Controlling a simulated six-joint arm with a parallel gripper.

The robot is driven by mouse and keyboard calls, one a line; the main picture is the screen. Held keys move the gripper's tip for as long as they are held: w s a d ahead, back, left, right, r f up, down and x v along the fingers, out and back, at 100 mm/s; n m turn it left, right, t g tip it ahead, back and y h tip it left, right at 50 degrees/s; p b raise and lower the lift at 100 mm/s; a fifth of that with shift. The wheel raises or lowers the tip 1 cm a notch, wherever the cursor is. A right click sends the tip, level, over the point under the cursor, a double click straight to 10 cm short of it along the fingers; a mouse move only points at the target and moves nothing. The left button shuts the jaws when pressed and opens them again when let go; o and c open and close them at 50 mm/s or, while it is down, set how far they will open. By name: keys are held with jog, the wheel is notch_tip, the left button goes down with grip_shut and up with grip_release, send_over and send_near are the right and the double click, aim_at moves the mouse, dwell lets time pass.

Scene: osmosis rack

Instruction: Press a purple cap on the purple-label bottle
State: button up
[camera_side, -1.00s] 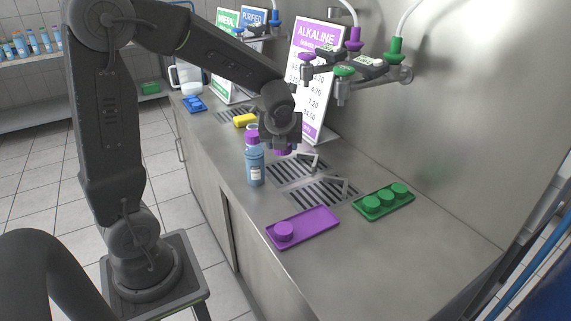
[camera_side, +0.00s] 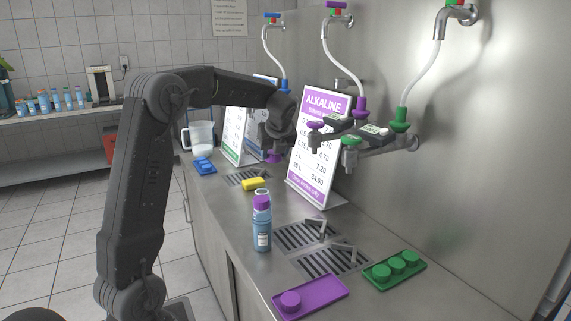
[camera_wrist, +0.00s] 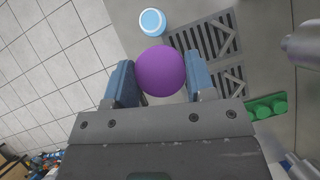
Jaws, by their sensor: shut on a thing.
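Two drain grates (camera_side: 300,235) lie right of the bottle. A green tray (camera_side: 412,277) with green caps is at right. A yellow block (camera_side: 254,184) and an ALKALINE sign (camera_side: 318,150) stand behind. Taps and nozzles (camera_side: 350,155) jut from the wall.

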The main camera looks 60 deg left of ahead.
jog(key=n+g, duration=0.1)
jog(key=n, duration=0.1)
send_over(262, 187)
jog(key=f, duration=0.1)
notch_tip(262, 187, down, 4)
jog(key=shift+d+f, duration=0.1)
jog(key=shift+f, duration=2.9)
jog(key=shift+f, duration=0.35)
jog(key=shift+f, duration=0.35)
jog(key=o, duration=0.3)
jog(key=c, duration=0.3)
jog(key=shift+c, duration=0.2)
